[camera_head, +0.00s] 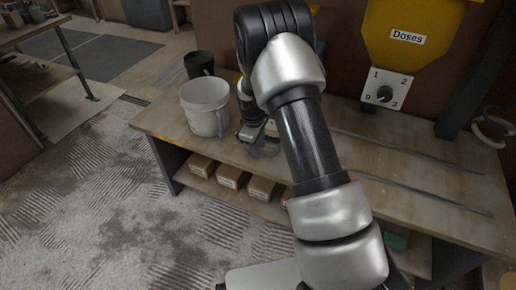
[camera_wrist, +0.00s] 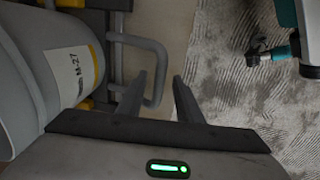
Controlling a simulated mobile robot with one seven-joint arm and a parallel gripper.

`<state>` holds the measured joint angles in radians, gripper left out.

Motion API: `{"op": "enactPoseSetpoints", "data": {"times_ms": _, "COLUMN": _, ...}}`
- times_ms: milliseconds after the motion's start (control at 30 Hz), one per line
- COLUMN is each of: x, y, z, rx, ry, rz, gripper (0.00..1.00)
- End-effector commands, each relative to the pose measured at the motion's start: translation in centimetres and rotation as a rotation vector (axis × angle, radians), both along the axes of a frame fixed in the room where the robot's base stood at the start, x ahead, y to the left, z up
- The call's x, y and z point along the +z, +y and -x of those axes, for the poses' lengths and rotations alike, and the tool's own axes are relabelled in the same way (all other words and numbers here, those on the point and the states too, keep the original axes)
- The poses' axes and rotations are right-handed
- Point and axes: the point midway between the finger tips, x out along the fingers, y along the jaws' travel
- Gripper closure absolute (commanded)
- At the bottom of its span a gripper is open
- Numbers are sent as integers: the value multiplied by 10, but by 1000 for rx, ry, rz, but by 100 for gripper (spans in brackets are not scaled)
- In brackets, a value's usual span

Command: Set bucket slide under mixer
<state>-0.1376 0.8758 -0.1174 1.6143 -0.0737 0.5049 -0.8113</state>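A white bucket (camera_head: 206,108) stands upright on the left end of the bench, with a dark bucket (camera_head: 198,65) behind it. In the wrist view a grey container (camera_wrist: 45,75) with a white and yellow label ending in "M-27" lies along the left, with a dark handle (camera_wrist: 155,72) on its side. My gripper (camera_wrist: 168,82) is open, its left finger close to the handle; I cannot tell whether they touch. In the head view my gripper (camera_head: 250,134) is small and low over the bench, right of the white bucket. My arm hides much behind it, and no mixer is clearly identifiable.
A yellow hopper marked "Doses" (camera_head: 411,28) with a dial (camera_head: 386,89) hangs above the bench (camera_head: 420,145). Thin dark rails (camera_head: 420,186) run along the bench's right part. Small boxes (camera_head: 230,176) sit on the lower shelf. The floor at left is clear.

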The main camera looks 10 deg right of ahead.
Motion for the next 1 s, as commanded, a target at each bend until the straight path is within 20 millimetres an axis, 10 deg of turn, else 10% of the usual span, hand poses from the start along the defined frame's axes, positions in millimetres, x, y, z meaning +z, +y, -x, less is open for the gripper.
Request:
{"op": "enactPoseSetpoints", "data": {"times_ms": 300, "x": -3, "y": 0, "z": -1, "rx": 0, "ry": 0, "rz": 0, "gripper": 67}}
{"op": "enactPoseSetpoints", "data": {"times_ms": 500, "x": -2, "y": 0, "z": 0, "rx": 0, "ry": 0, "rz": 0, "gripper": 100}}
{"op": "enactPoseSetpoints", "data": {"times_ms": 1000, "x": -2, "y": -23, "z": 2, "rx": -4, "ry": 1, "rz": 0, "gripper": 100}}
